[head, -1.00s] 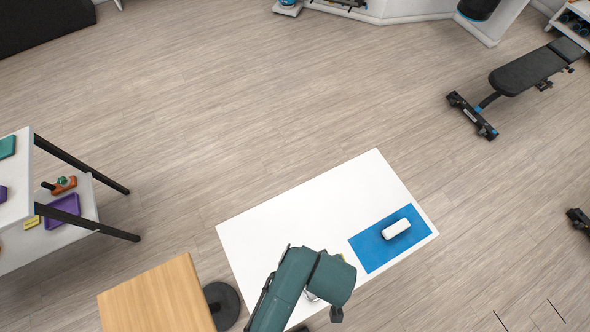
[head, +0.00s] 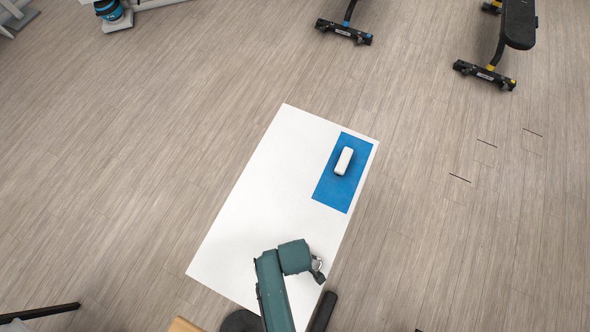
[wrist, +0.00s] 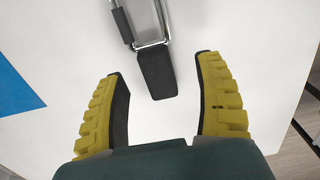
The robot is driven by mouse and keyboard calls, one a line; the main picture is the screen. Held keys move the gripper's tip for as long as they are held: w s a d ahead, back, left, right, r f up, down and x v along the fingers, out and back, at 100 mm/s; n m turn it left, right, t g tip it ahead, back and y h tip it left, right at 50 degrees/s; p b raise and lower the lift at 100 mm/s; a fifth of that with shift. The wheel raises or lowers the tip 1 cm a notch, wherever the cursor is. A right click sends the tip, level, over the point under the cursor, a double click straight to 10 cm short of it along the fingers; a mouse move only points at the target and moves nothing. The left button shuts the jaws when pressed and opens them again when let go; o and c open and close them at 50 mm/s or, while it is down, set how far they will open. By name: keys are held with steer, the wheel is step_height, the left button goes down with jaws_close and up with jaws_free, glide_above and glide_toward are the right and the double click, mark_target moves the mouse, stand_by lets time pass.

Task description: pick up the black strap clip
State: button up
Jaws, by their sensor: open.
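In the wrist view, the black strap clip (wrist: 157,72) lies on the white table top (wrist: 60,140). Its dark flat end points toward me, and a metal frame and a dark bar run up to the top edge, where the rest is cut off. My gripper (wrist: 160,66) is open, with yellow ribbed fingers left and right. The clip's dark end shows between and just beyond the fingertips, apart from both. In the head view, my arm is over the near end of the white table, and I cannot make out the clip there.
A blue mat (head: 330,190) with a white block (head: 344,161) on it lies at the table's far right. The table between mat and arm is clear. A wooden surface (head: 183,326) shows at the bottom edge. Gym benches (head: 519,24) stand far off across open floor.

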steer(key=f, duration=0.4)
steer(key=shift+w+a+f+b, duration=0.1)
steer(key=shift+w+f+b, duration=0.15)
steer(key=shift+w+b, duration=0.1)
jaws_close()
